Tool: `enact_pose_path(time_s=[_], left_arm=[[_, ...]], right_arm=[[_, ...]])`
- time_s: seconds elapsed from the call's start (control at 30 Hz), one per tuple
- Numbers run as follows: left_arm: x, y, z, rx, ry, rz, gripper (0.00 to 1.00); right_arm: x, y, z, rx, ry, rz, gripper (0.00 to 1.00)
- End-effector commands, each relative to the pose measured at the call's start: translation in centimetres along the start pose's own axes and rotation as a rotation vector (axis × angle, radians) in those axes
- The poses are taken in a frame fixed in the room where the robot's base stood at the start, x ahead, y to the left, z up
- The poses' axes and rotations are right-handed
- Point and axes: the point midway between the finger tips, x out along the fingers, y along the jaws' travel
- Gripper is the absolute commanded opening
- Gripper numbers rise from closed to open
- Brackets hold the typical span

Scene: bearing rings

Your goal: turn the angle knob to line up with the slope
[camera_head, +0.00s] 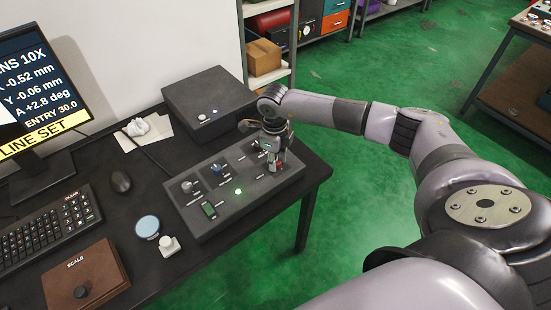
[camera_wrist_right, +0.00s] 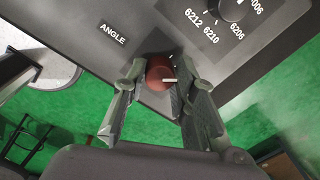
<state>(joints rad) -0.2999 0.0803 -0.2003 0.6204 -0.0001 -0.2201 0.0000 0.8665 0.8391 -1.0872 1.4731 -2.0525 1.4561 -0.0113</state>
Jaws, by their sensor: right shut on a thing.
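The angle knob (camera_wrist_right: 159,73) is a dark red round knob with a white pointer mark, beside the ANGLE label (camera_wrist_right: 113,34) in the right wrist view. It sits near the edge of the grey control panel (camera_head: 215,227). My right gripper (camera_wrist_right: 160,84) has its two fingers on either side of the knob and is shut on it. In the head view the right gripper (camera_head: 274,165) points down at the panel's right end. The monitor (camera_head: 38,92) reads A +2.8 deg, ENTRY 30.0 and LINE SET. My left gripper is out of view.
A black selector knob (camera_wrist_right: 233,8) with bearing numbers stands near the angle knob. A dark box (camera_head: 211,102) stands behind.

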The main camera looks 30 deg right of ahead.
Motion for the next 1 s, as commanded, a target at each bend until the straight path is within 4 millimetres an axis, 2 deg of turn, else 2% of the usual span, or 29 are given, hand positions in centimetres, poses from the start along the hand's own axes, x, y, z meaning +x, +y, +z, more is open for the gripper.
enact_pose_path(time_s=[0.27,1.0], left_arm=[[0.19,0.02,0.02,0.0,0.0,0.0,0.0],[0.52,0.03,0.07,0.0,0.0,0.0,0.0]], right_arm=[[-0.01,-0.03,0.07,0.099,0.002,0.0,0.0],[-0.08,-0.25,0.06,0.686,0.027,-0.002,0.0]])
